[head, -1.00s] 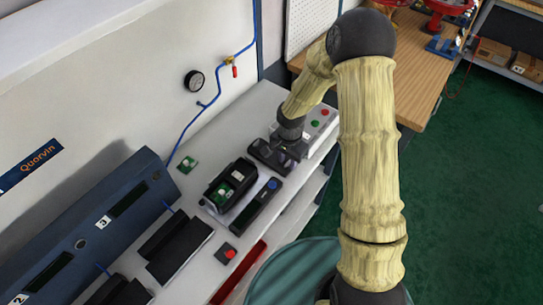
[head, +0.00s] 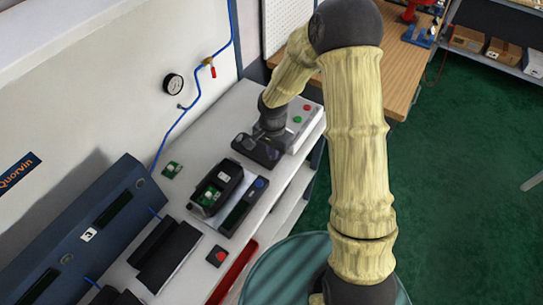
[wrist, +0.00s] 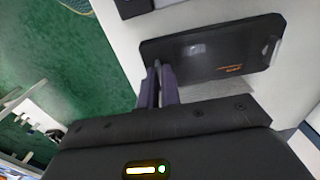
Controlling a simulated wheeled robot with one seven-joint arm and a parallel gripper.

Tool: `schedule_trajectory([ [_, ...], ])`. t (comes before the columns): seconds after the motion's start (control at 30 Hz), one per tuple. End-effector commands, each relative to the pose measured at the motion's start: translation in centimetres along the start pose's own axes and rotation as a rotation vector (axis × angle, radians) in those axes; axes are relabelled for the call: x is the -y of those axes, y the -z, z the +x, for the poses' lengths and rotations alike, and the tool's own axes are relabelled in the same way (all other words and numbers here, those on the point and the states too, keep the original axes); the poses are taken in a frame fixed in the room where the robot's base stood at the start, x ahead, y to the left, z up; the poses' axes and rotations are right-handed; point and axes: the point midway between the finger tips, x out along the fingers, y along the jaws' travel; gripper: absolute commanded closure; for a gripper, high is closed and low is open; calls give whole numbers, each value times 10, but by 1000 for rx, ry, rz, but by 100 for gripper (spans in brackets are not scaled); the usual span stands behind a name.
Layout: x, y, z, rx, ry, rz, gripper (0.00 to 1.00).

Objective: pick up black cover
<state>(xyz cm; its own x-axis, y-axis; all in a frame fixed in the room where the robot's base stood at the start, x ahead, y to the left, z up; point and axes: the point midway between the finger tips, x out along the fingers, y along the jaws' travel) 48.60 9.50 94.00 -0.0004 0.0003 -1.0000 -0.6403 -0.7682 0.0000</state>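A flat black cover (wrist: 215,55) with orange lettering, a small lighter patch and a slot at its right end shows in the wrist view. My gripper's two dark fingers (wrist: 159,82) are close together at the cover's lower left edge. I cannot tell whether they touch or pinch it. In the head view my gripper (head: 258,150) is low over the far end of the white bench; I cannot separate the cover from the dark hand there. An open black housing (head: 215,188) with a green circuit board inside sits nearer on the bench.
A dark device with a blue button (head: 242,207) lies beside the housing. A box with red and green buttons (head: 306,120) is just right of my gripper. A small green board (head: 172,170), black plates (head: 168,255) and a red-button block (head: 217,256) are also on the bench.

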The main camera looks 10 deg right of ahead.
Motion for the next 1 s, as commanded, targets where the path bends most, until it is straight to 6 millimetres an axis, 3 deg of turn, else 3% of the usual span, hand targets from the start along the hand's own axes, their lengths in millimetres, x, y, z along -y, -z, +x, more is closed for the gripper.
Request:
schedule_trajectory([
  [0.2, 1, 1, -43, -4, 4, 1, 100],
  [0.4, 0, 1, -67, -2, 2, 2, 100],
  [1.0, 0, 0, -71, -1, 1, 0, 100],
])
